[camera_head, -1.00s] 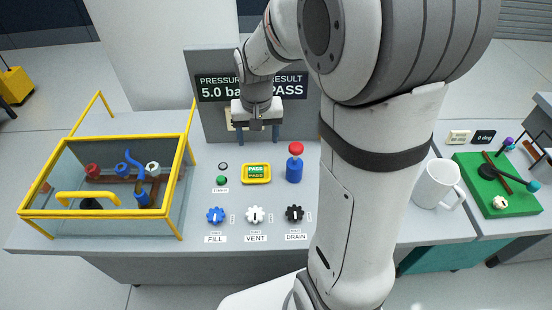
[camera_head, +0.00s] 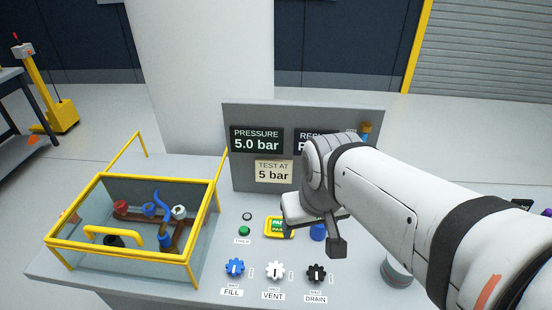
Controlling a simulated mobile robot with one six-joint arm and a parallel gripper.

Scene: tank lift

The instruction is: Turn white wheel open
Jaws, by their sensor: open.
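The white wheel (camera_head: 274,271) lies on the grey bench between the blue wheel (camera_head: 235,268) and the black wheel (camera_head: 316,274). Its label reads VENT, and a dark mark on its top runs roughly up and down in the picture. My gripper (camera_head: 316,238) is open, above and beyond the wheels, up and right of the white one and apart from it. One finger shows clearly. Nothing shows held in it. The pressure display (camera_head: 256,140) reads 5.0 bar; my arm partly hides the result display.
A yellow-framed clear guard box (camera_head: 130,236) with pipework inside stands at left.

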